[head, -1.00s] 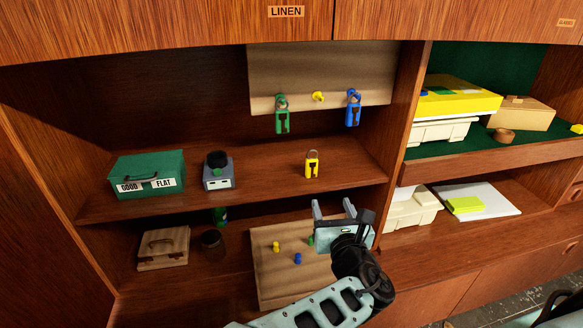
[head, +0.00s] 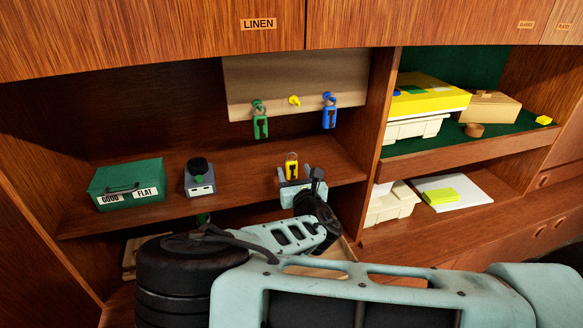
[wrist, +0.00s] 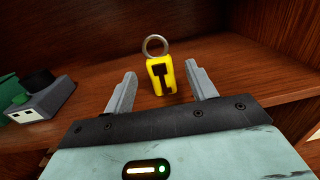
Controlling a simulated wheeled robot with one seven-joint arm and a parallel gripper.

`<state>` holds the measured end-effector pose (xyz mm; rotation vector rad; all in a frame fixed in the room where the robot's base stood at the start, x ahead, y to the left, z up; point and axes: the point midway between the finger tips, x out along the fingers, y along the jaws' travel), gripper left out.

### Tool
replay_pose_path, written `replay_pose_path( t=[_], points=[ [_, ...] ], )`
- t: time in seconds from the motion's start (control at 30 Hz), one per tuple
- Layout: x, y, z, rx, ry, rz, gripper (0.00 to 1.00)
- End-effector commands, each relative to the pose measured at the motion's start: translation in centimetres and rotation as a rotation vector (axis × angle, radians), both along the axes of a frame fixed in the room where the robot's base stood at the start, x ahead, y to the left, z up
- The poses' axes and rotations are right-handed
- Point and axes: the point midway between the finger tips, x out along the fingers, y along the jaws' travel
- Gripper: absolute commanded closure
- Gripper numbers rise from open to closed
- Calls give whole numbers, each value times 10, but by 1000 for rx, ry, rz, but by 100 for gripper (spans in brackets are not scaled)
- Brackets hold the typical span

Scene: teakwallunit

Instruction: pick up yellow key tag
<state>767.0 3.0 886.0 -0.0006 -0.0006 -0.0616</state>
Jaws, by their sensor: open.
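The yellow key tag (head: 292,169) stands upright on the middle shelf, below the board with hooks. In the wrist view the yellow key tag (wrist: 162,78) shows a dark key shape on its face and a metal ring on top. My gripper (head: 294,173) is at the shelf's front edge, right by the tag. In the wrist view my gripper (wrist: 161,75) is open, with one grey finger on each side of the tag. A gap shows between each finger and the tag. Nothing is held.
A green tag (head: 260,125) and a blue tag (head: 329,115) hang from the hook board (head: 300,75) above. A grey box with a black knob (head: 200,180) and a green case (head: 127,186) stand to the left. An upright divider (head: 375,125) is close on the right.

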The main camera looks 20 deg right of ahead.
Motion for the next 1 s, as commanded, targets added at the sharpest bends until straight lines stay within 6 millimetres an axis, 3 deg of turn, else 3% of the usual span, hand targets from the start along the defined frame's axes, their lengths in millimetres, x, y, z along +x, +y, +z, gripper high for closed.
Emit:
replay_pose_path(
  t=[0.23, 0.53, 0.57, 0.7, 0.8, 1.0],
  points=[
    [35, -3, 2, 2, 1, -1, 44],
    [40, -3, 1, 0, 1, 0, 44],
    [40, -3, 1, 0, 1, 0, 49],
    [40, -3, 1, 0, 1, 0, 88],
    [40, -3, 1, 1, 0, 0, 95],
    [40, -3, 1, 1, 0, -1, 95]
  ],
)
